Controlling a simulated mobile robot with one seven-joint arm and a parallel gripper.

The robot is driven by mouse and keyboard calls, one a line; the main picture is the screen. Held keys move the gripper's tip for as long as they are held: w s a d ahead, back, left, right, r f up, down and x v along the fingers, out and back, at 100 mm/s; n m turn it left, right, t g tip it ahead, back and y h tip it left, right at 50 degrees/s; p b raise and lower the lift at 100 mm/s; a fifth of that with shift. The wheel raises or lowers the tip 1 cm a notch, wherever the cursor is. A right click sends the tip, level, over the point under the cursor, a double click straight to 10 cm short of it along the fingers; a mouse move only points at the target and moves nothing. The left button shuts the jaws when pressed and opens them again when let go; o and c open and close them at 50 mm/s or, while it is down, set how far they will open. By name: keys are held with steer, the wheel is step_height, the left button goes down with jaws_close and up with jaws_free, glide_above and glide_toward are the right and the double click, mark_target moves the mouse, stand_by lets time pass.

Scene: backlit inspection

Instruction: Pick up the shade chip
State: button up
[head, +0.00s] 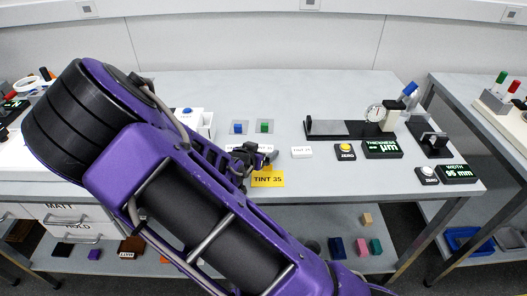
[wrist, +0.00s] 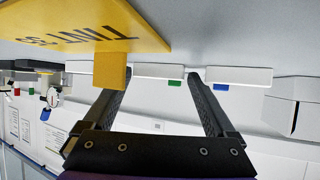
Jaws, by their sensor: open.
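The yellow shade chip (head: 267,181), marked TINT 35, lies flat near the table's front edge. In the wrist view its plate (wrist: 70,22) fills the upper left, the table being at the top of that picture. A small yellow block (wrist: 110,72) stands up from the plate. My gripper (head: 252,158) is just behind the chip in the head view, partly hidden by my arm. In the wrist view my gripper (wrist: 156,73) is open with nothing between its fingers. The block overlaps the left finger in the picture, outside the gap; I cannot tell if they touch.
A blue block (head: 238,128) and a green block (head: 264,127) stand behind my gripper. The table's back middle is clear.

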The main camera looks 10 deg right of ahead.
steer(key=c, duration=1)
steer(key=shift+r, duration=0.1)
